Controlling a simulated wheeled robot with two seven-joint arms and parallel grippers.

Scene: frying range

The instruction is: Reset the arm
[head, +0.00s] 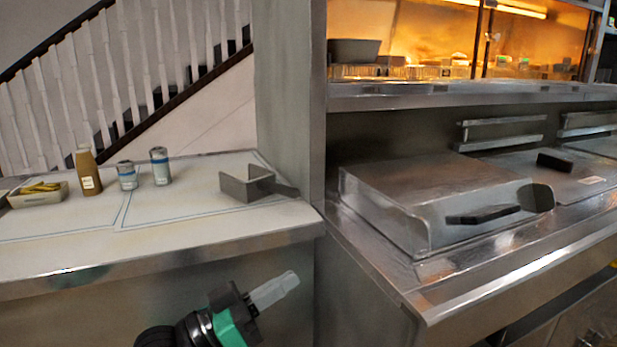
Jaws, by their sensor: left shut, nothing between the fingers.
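My left gripper (274,289) shows at the bottom middle of the head view, in front of the counter's front face and below its edge. Its pale fingers are together, with nothing between them. The green and black wrist shows behind the fingers. The gripper is apart from everything on the counter. My right gripper is not in view.
The white counter (180,230) at left holds a fries tray (38,198), a brown bottle (87,172), two cans (127,176) (160,166) and a metal holder (246,187). Right of a metal post, the range has a closed steel lid (430,190) with a black-handled tool.

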